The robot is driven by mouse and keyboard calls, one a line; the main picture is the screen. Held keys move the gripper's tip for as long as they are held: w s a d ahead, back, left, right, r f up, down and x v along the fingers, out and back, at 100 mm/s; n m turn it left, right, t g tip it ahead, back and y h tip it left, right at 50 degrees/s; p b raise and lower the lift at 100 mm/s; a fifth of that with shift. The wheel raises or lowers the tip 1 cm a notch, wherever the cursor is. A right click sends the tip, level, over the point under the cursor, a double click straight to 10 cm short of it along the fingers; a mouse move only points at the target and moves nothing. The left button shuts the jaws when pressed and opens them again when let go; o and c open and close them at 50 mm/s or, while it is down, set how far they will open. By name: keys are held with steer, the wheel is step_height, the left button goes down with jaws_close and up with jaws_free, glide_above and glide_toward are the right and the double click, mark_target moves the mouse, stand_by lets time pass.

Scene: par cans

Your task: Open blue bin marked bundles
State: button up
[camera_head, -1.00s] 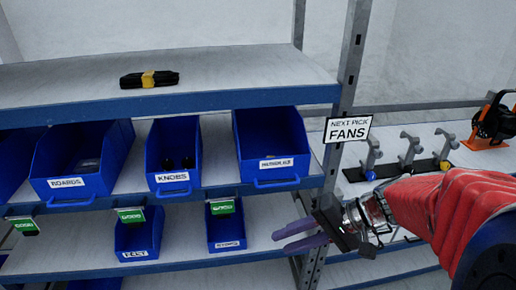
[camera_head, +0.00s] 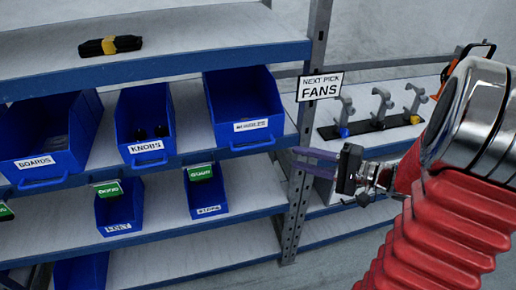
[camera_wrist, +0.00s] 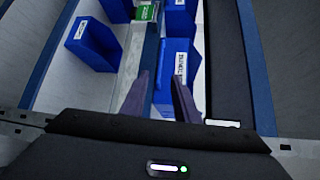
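No label that I can read says bundles. The upper right blue bin (camera_head: 243,95) has a long, blurred label that I cannot read. It sits on the middle shelf with a blue handle bar at its front. My gripper (camera_head: 300,158) is just right of and below that bin's front in the head view. In the wrist view a blue bin (camera_wrist: 163,101) with a white label lies ahead between the fingers. My gripper's purple fingers (camera_wrist: 158,88) are apart, with nothing visibly held. Contact with the bin's handle cannot be told.
Blue bins marked boards (camera_head: 45,135) and knobs (camera_head: 145,130) stand left on the same shelf. Smaller bins (camera_head: 206,193) with green tags are below. A black bundle with a yellow band (camera_head: 110,45) lies on top. A metal post (camera_head: 303,170) stands by my gripper.

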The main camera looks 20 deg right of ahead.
mark_target(257, 147)
steer(key=shift+x, duration=6.95)
steer(key=shift+d, duration=0.1)
steer(key=shift+c, duration=0.5)
steer(key=c, duration=0.6)
steer(key=shift+f, duration=0.1)
jaws_close()
steer(key=shift+s, duration=0.15)
